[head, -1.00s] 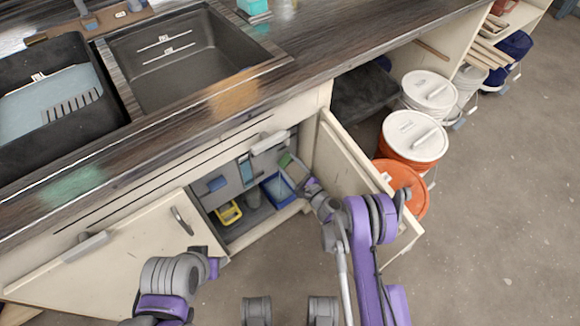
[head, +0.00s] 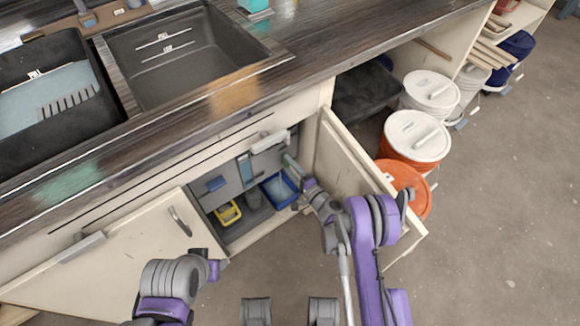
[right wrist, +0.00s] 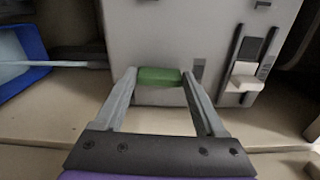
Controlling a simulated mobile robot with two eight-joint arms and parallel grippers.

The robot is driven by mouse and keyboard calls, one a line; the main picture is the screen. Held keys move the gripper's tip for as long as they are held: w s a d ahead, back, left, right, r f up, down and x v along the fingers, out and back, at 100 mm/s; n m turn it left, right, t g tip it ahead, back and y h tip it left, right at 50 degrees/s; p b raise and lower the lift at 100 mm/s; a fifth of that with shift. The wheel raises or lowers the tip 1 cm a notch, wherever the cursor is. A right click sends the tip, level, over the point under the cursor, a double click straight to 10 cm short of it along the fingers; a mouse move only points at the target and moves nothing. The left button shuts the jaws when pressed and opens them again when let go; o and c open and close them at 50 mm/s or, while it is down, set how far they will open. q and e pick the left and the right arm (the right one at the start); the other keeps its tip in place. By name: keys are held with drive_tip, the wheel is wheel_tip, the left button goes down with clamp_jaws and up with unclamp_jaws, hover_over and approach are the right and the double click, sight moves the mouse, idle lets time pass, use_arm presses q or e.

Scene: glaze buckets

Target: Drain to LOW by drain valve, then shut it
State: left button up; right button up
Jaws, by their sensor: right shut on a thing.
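A green handle (right wrist: 160,76), probably the drain valve's, sits between the fingertips of my right gripper (right wrist: 160,84) in the right wrist view, in front of a grey box (right wrist: 215,40). In the head view my right gripper (head: 296,172) reaches into the open cabinet under the counter and is shut on this handle, which it mostly hides. The left black basin (head: 85,138) holds pale blue liquid (head: 35,105). Its small white label is too small to read. My left gripper (head: 217,260) is outside the cabinet at lower left, its jaws unclear.
A blue tray (head: 280,189) and a yellow container (head: 229,213) stand on the cabinet floor. The open cabinet door (head: 345,165) is close beside my right arm. White-lidded buckets (head: 416,137) and an orange one (head: 415,190) stand right of it. The floor at right is clear.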

drive_tip(key=shift+n, duration=0.4)
drive_tip(key=o, duration=1.3)
use_arm(q)
drive_tip(key=shift+f, duration=0.1)
use_arm(e)
drive_tip(key=shift+d, duration=0.1)
